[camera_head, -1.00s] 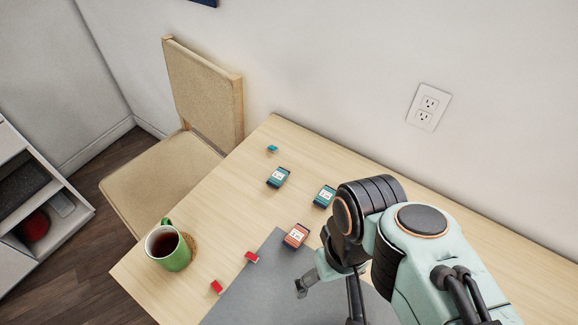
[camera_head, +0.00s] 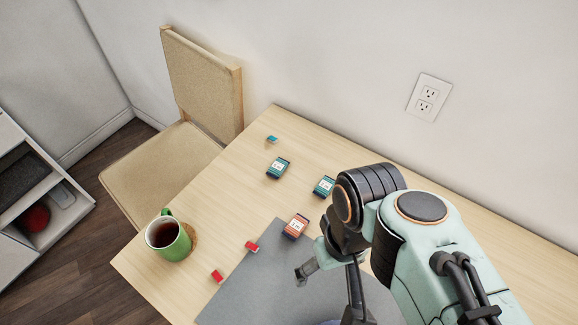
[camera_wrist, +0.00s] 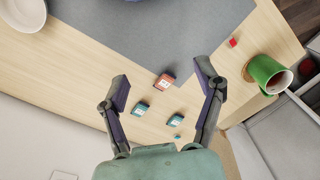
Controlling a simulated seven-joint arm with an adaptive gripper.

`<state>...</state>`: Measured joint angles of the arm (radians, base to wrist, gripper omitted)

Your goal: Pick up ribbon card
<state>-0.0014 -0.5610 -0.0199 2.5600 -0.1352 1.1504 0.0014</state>
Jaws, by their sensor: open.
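Several small flat cards with white labels lie on the light wood table, and I cannot tell which is the ribbon card. The orange-red card (camera_head: 296,227) lies at the edge of the grey mat (camera_head: 262,272). Two teal cards, one on the left (camera_head: 278,168) and one on the right (camera_head: 324,187), lie farther back on bare wood. My gripper (camera_wrist: 168,88) is open and empty above the table. In the wrist view the orange-red card (camera_wrist: 164,80) shows between its fingertips, apart from them, and the teal cards (camera_wrist: 140,109) show between the fingers.
Small red pieces (camera_head: 252,246) lie near the mat's left edge, and a small teal piece (camera_head: 272,139) lies at the back. A green mug (camera_head: 178,247) of dark liquid stands front left by a coaster. A white bowl (camera_wrist: 22,12) shows in the wrist view. A chair (camera_head: 205,90) stands beyond the table.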

